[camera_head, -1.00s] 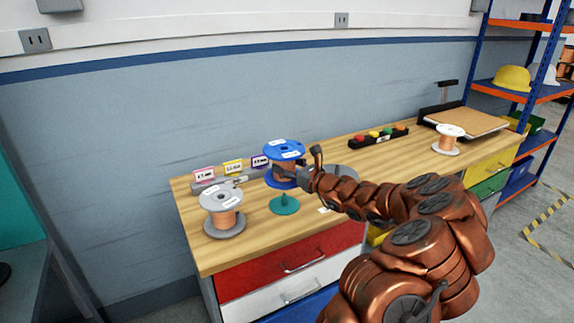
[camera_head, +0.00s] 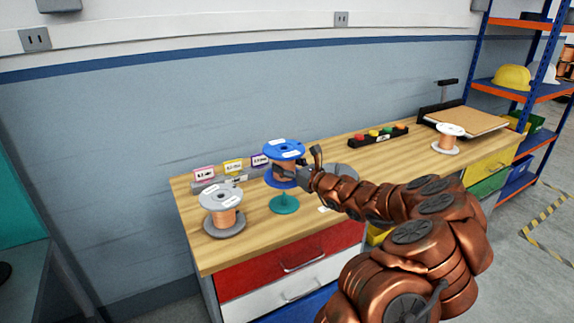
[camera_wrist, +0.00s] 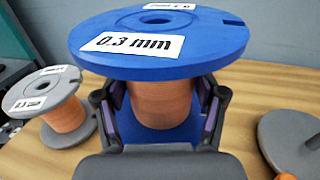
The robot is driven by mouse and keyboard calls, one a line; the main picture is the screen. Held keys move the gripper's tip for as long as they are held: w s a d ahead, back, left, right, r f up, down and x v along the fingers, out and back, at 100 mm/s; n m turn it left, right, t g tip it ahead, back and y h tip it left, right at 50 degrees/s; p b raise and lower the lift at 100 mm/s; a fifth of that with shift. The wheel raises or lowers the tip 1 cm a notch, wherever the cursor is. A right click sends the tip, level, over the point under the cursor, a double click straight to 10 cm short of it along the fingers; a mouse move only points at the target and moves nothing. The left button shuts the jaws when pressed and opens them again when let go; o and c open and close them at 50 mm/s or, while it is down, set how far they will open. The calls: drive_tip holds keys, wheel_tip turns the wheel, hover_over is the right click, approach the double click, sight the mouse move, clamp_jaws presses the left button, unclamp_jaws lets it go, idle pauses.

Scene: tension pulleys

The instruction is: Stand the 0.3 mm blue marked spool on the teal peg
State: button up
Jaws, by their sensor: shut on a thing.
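The blue spool (camera_head: 284,148) has copper wire and a white "0.3 mm" label, which reads clearly in the wrist view (camera_wrist: 150,45). My gripper (camera_head: 300,176) is shut on its wire-wound middle, with a finger on each side in the wrist view (camera_wrist: 163,108). I cannot tell whether the tip is inside the spool's hole.
A grey spool (camera_head: 223,212) stands left of the peg. Another grey disc or spool (camera_head: 341,171) is partly hidden behind my gripper. Small label cards (camera_head: 232,168) stand behind. A button box (camera_head: 379,135) and a white spool (camera_head: 448,138) are farther right on the wooden bench.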

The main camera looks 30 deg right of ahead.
sight(287, 180)
drive_tip(key=shift+f+b, duration=0.85)
drive_tip(key=shift+f, duration=1.25)
idle(0.6)
drive_tip(key=shift+f, duration=0.35)
drive_tip(key=shift+f+b, duration=0.55)
drive_tip(key=shift+b, duration=0.35)
idle(0.5)
drive_tip(key=shift+f+b, duration=0.3)
drive_tip(key=shift+f, duration=0.05)
drive_tip(key=shift+f+b, duration=1.1)
drive_tip(key=shift+f, duration=0.1)
idle(0.7)
drive_tip(key=shift+f+b, duration=0.3)
drive_tip(key=shift+f, duration=0.05)
drive_tip(key=shift+f+b, duration=0.3)
drive_tip(key=shift+f, duration=0.15)
